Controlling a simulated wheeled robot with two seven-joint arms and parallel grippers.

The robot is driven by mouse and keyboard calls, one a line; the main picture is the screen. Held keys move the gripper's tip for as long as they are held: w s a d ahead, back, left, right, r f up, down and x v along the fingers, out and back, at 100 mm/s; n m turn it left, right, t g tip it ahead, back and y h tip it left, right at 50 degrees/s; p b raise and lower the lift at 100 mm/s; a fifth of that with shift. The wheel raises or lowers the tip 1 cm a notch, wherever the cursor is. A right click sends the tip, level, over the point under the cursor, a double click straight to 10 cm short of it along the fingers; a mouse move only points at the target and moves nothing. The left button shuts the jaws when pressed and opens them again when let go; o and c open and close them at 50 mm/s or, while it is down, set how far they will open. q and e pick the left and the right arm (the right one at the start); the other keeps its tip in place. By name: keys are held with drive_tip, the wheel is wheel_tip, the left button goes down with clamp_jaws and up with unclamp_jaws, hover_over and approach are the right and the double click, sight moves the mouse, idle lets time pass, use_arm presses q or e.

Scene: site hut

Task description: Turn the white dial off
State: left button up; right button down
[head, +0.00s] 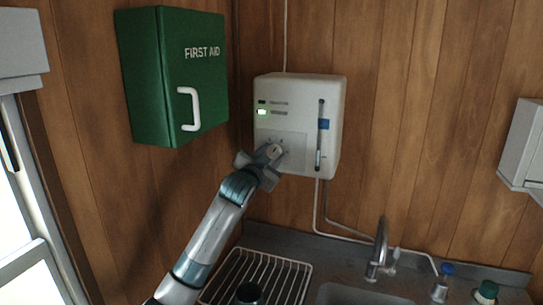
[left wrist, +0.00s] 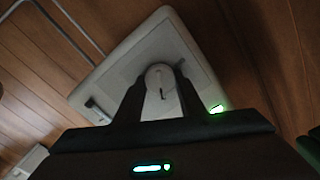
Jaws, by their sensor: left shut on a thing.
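The white dial (head: 274,151) is on the lower left of the front of a white wall unit (head: 334,140). In the left wrist view the dial (left wrist: 160,76) is round and pale, with a dark mark on its face. My left gripper (head: 268,158) is at the dial, its two dark fingers on either side of it. In the left wrist view the left gripper (left wrist: 158,85) is shut on the dial. A green light (head: 262,112) glows on the unit, and it also shows in the left wrist view (left wrist: 216,108). My right gripper is not in view.
A green first aid box (head: 165,75) with a white handle hangs left of the unit. Below are a dish rack (head: 290,266), a sink (head: 350,293) with a tap (head: 381,245), and small bottles. Pipes run down from the unit. A window is at the left.

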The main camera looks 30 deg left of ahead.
use_arm(q)
drive_tip(key=shift+n, duration=1.5)
drive_tip(key=n, duration=0.3)
drive_tip(key=shift+n, duration=0.3)
drive_tip(key=n, duration=0.3)
drive_tip(key=shift+n, duration=0.3)
drive_tip(key=n, duration=0.3)
drive_tip(key=shift+n, duration=0.3)
drive_tip(key=n, duration=1)
